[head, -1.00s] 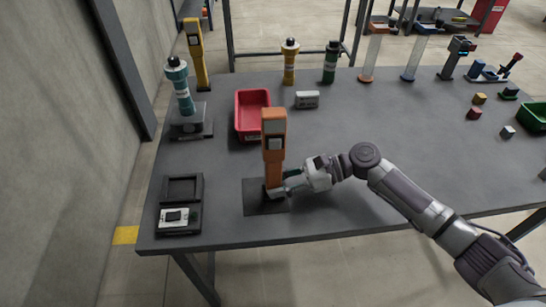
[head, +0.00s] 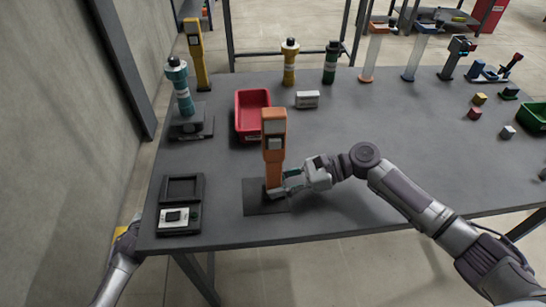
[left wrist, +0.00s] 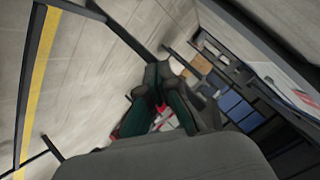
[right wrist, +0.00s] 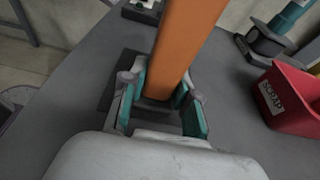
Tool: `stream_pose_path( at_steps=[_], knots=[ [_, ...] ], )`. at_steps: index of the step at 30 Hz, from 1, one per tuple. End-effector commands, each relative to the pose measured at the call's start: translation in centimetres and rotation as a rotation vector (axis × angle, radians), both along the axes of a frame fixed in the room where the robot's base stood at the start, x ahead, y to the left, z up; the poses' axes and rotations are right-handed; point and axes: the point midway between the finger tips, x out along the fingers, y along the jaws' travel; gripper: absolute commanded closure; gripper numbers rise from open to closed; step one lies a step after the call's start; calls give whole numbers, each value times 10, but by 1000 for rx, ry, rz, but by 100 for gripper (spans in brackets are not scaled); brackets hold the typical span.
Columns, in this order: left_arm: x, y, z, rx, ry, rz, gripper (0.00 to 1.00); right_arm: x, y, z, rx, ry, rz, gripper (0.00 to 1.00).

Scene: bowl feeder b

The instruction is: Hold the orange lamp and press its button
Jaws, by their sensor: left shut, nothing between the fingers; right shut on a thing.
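The orange lamp (head: 273,160) stands upright on a dark mat (head: 256,205) near the table's front left. It has a light grey square on its upper front, and I cannot tell whether this is the button. My right gripper (head: 283,185) is shut on the lamp's lower part from the right. In the right wrist view its teal-padded fingers lie on both sides of the orange body (right wrist: 183,45). My left gripper (left wrist: 160,112) is shut and empty. In the head view my left arm is beyond the table's left edge, apart from the lamp.
A black tray holding a white device (head: 178,217) lies left of the lamp. A red bin (head: 253,128) stands behind it, beside a small grey box (head: 307,99). A teal lamp (head: 181,85) stands at the back left. Bare tabletop lies right of the lamp, behind my right arm.

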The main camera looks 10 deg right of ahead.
Motion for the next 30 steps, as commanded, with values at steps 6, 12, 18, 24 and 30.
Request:
stream_pose_path(
  at_steps=[6,12,18,24,30],
  knots=[
    [55,3,99,70,-182,-49,100,0,0,1,1,0,0,100],
    [88,0,193,140,-346,-91,100,0,0,1,1,-1,0,100],
    [105,-9,291,214,-516,-133,100,0,0,1,1,0,0,100],
    [98,-42,383,268,-693,-212,100,0,0,0,1,0,0,100],
    [54,-128,367,159,-734,-380,100,0,0,0,1,0,0,100]
  ],
)
